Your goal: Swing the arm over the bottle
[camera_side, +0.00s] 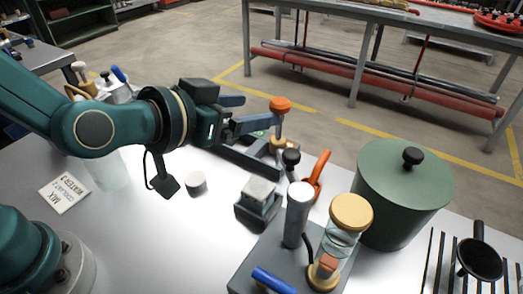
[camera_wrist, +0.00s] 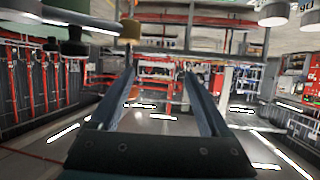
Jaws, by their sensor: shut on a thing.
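The bottle (camera_side: 341,241) is clear with a wide wooden cap and stands on a dark grey base block (camera_side: 262,262). Its cap also shows at the top of the upside-down wrist view (camera_wrist: 130,30). A short grey post with an orange knob (camera_side: 280,104) rises left of and behind the bottle, apart from it. My gripper (camera_side: 262,119) reaches level to this post, its fingers at the post below the knob. My fingers also show in the wrist view (camera_wrist: 160,78), where I cannot make out the held part between them.
A green pot (camera_side: 400,195) with a black knob stands right of the bottle. A grey cylinder (camera_side: 298,215), an orange-red lever (camera_side: 317,175) and a grey block (camera_side: 258,202) stand close to its left. A black rack (camera_side: 440,262) lies front right.

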